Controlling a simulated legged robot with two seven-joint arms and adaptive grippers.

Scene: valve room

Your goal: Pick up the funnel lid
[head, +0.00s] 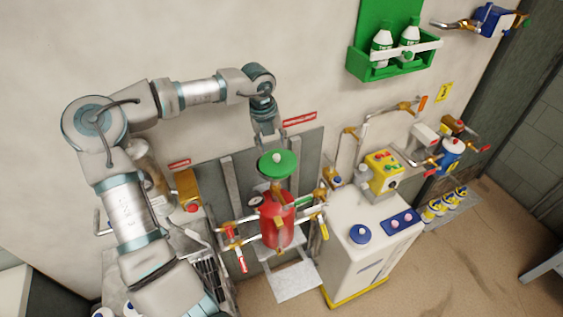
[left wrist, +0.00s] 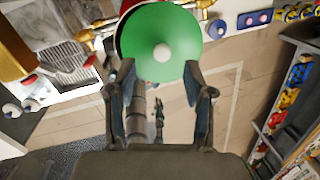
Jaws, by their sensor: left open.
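The funnel lid (head: 278,165) is a green disc with a white knob in its middle. It sits on top of the red tank (head: 277,218) by the wall. In the left wrist view the lid (left wrist: 160,30) fills the upper middle, its white knob facing me. My left gripper (head: 266,138) points down just above and behind the lid. In the left wrist view its two fingers (left wrist: 159,82) are spread apart with nothing between them, and the knob lies beyond their tips. The funnel under the lid is mostly hidden. My right gripper is not in view.
Pipes with red and yellow handles flank the tank. A white cabinet (head: 350,262) with a blue knob stands to its right, with a yellow box (head: 383,171) behind. A green shelf (head: 385,68) with bottles hangs on the wall. The air above the lid's right side is clear.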

